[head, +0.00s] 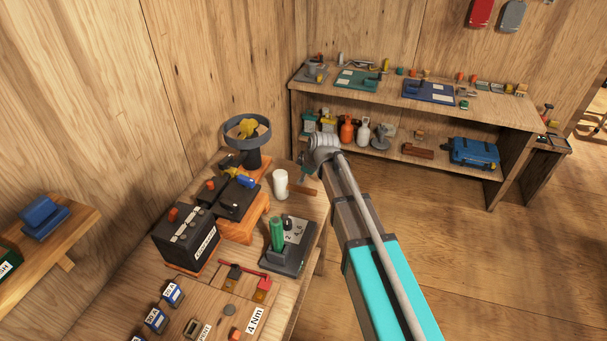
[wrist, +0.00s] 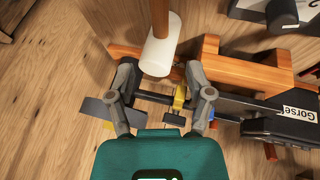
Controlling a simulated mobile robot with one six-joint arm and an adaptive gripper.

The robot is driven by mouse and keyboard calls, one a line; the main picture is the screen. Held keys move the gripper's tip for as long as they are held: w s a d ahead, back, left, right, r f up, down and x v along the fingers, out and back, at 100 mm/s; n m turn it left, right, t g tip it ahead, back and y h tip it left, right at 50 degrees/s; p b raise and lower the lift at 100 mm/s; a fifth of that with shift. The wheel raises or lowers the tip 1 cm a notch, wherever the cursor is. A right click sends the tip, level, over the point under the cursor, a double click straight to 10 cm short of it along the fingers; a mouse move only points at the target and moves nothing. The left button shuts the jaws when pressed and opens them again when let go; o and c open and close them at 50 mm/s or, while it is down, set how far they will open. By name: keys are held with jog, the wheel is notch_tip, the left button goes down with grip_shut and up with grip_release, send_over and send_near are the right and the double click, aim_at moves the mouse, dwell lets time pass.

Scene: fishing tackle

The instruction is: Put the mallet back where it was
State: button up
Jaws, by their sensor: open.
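The mallet has a white cylindrical head (head: 280,184) and a brown wooden handle (head: 304,189). It is on the workbench, with its head on end and the handle sticking out to the right. In the wrist view, the white head (wrist: 158,52) lies just beyond my fingertips and the handle (wrist: 160,16) runs out of the top edge. My gripper (wrist: 160,78) is open with nothing between its fingers. In the head view, my gripper (head: 309,164) is above and right of the mallet head, at the bench's far right edge; its fingers are small there.
A motor with a ringed yellow propeller (head: 247,130) sits on an orange stand (head: 240,222) left of the mallet. A black battery (head: 187,240) and a grey device with a green handle (head: 286,247) stand nearer. A loaded shelf (head: 455,112) is behind; floor is clear at right.

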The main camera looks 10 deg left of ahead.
dwell(0.3)
jog(key=s+d+m+g+h, duration=0.1)
jog(key=s+d+m, duration=0.4)
jog(key=d, duration=0.5)
jog(key=s+d+f+m+g+h, duration=0.1)
jog(key=s+d+m, duration=0.5)
jog(key=d, duration=0.5)
jog(key=s+d+f+m+g+h, duration=0.1)
jog(key=s+d+m+h, duration=0.1)
jog(key=s+d+m, duration=0.4)
jog(key=s+d, duration=0.2)
jog(key=d, duration=0.2)
jog(key=shift+s+d, duration=0.3)
jog(key=shift+s, duration=0.05)
jog(key=shift+r, duration=0.15)
